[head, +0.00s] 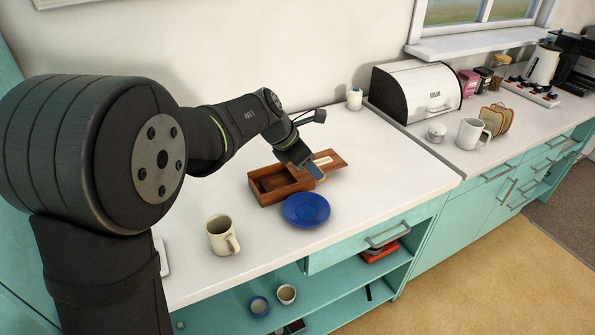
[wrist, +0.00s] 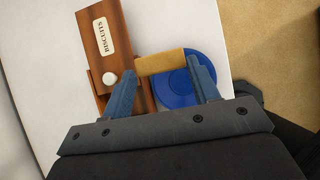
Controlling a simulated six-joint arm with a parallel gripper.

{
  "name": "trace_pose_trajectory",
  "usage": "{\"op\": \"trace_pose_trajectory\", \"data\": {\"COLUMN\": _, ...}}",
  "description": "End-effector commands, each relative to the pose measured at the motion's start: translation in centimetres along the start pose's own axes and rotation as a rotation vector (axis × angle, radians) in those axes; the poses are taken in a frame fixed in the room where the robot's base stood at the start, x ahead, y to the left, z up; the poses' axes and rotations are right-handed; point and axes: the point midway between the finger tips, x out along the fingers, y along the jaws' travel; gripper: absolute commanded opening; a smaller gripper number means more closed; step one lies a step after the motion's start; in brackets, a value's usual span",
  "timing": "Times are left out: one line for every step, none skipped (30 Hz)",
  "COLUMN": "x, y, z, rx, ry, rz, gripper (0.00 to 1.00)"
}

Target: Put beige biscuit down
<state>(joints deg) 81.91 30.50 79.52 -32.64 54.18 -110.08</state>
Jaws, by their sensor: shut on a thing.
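My gripper (wrist: 162,92) is shut on the beige biscuit (wrist: 162,62), which lies crosswise between its two blue fingertips in the wrist view. In the head view my gripper (head: 316,176) is above the counter, by the wooden biscuit box and the blue plate. The blue plate (head: 306,210) lies on the counter in front of the box; in the wrist view the plate (wrist: 176,92) is partly hidden behind the biscuit and a finger. The wooden box (head: 270,196) is partly open, with its lid (head: 331,160) slid toward the right. The lid (wrist: 103,40) reads "BISCUITS" and has a white knob.
A cream mug (head: 221,236) stands left of the plate near the front edge of the white counter (head: 385,170). A small white jar (head: 354,98) stands at the back. A bread bin (head: 415,92), another mug (head: 470,134) and a toast rack (head: 496,119) are farther right.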

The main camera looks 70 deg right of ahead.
Motion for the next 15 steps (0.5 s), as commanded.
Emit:
{"op": "trace_pose_trajectory", "data": {"x": -0.2, "y": -1.3, "z": 0.4, "rx": 0.026, "ry": 0.0, "rz": -0.015, "gripper": 0.34}}
{"op": "trace_pose_trajectory", "data": {"x": -0.3, "y": -2.2, "z": 0.5, "rx": 0.046, "ry": 0.001, "rz": -0.028, "gripper": 0.34}}
{"op": "trace_pose_trajectory", "data": {"x": -0.4, "y": -3.5, "z": 0.7, "rx": 0.079, "ry": 0.001, "rz": -0.047, "gripper": 0.34}}
{"op": "trace_pose_trajectory", "data": {"x": -0.5, "y": -4.6, "z": 0.8, "rx": 0.105, "ry": 0.001, "rz": -0.063, "gripper": 0.34}}
{"op": "trace_pose_trajectory", "data": {"x": -0.6, "y": -5.7, "z": 0.9, "rx": 0.132, "ry": 0.001, "rz": -0.08, "gripper": 0.34}}
{"op": "trace_pose_trajectory", "data": {"x": -0.8, "y": -7.1, "z": 1.0, "rx": 0.168, "ry": -0.001, "rz": -0.101, "gripper": 0.34}}
{"op": "trace_pose_trajectory", "data": {"x": -0.8, "y": -8.0, "z": 1.0, "rx": 0.193, "ry": -0.002, "rz": -0.117, "gripper": 0.34}}
{"op": "trace_pose_trajectory", "data": {"x": -0.9, "y": -9.0, "z": 1.0, "rx": 0.218, "ry": -0.002, "rz": -0.132, "gripper": 0.34}}
{"op": "trace_pose_trajectory", "data": {"x": -1.1, "y": -10.1, "z": 1.0, "rx": 0.247, "ry": -0.004, "rz": -0.15, "gripper": 0.34}}
{"op": "trace_pose_trajectory", "data": {"x": -1.1, "y": -10.8, "z": 0.9, "rx": 0.266, "ry": -0.005, "rz": -0.161, "gripper": 0.34}}
{"op": "trace_pose_trajectory", "data": {"x": -1.2, "y": -11.3, "z": 0.9, "rx": 0.283, "ry": -0.007, "rz": -0.17, "gripper": 0.34}}
{"op": "trace_pose_trajectory", "data": {"x": -1.3, "y": -11.9, "z": 0.9, "rx": 0.3, "ry": -0.008, "rz": -0.182, "gripper": 0.34}}
{"op": "trace_pose_trajectory", "data": {"x": -1.3, "y": -12.2, "z": 0.7, "rx": 0.309, "ry": -0.009, "rz": -0.189, "gripper": 0.34}}
{"op": "trace_pose_trajectory", "data": {"x": -1.2, "y": -12.2, "z": 0.6, "rx": 0.316, "ry": -0.009, "rz": -0.193, "gripper": 0.34}}
{"op": "trace_pose_trajectory", "data": {"x": -1.1, "y": -12.0, "z": 0.3, "rx": 0.32, "ry": -0.009, "rz": -0.196, "gripper": 0.34}}
